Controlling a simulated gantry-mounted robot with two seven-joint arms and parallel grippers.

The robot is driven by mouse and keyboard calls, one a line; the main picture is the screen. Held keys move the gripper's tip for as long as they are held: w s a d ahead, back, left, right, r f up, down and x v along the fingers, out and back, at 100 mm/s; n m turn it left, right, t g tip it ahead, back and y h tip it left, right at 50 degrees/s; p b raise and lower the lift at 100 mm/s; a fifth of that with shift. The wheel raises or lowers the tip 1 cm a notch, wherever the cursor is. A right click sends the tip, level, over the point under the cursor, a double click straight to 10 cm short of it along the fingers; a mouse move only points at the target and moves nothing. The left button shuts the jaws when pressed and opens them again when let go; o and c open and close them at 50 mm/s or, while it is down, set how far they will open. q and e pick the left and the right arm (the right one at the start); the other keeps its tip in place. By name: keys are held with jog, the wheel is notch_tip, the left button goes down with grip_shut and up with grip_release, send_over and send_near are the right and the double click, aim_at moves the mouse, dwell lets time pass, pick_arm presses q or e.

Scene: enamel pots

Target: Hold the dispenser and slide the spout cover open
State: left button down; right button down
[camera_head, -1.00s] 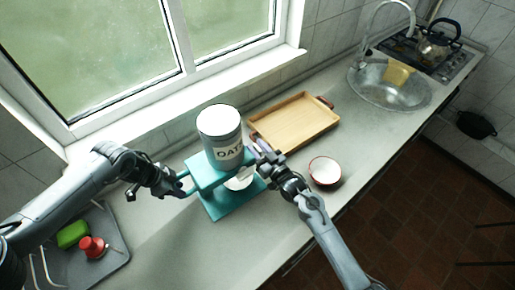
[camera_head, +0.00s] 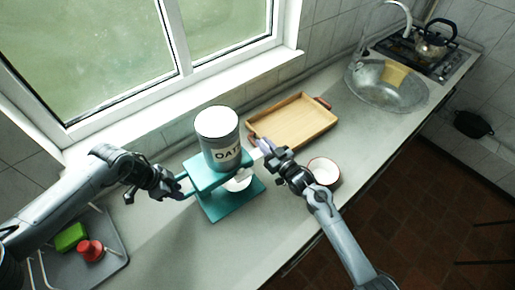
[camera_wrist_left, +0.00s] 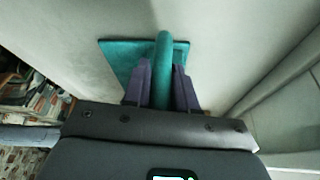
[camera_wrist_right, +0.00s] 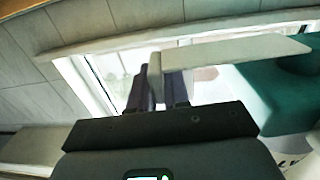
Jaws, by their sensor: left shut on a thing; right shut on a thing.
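The oats dispenser (camera_head: 218,128) is a grey canister with a white lid, upright in a teal stand (camera_head: 232,204). My left gripper (camera_head: 182,187) is shut on the stand's teal handle (camera_wrist_left: 163,70), on the dispenser's left side. My right gripper (camera_head: 264,148) is to the dispenser's right, shut on the end of the pale, flat spout cover (camera_wrist_right: 235,50). In the right wrist view the cover sticks out from the teal stand (camera_wrist_right: 270,95) toward my fingers. A white bowl (camera_head: 238,184) stands under the spout, partly hidden by the stand.
A wooden tray (camera_head: 293,122) lies behind my right gripper. A white bowl with a red rim (camera_head: 325,171) sits close beside my right arm. A drying mat with a green sponge (camera_head: 70,237) and a red object (camera_head: 90,250) is at the left. The front counter is clear.

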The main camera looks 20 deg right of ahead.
jog(key=c, duration=1.2)
grip_release()
jog(key=shift+o, duration=0.2)
jog(key=shift+s, duration=0.15)
jog(key=v, duration=1.2)
pick_arm(q)
jog(key=c, duration=1)
grip_release()
jog(key=shift+r, duration=0.15)
pick_arm(e)
jog(key=shift+r, duration=0.15)
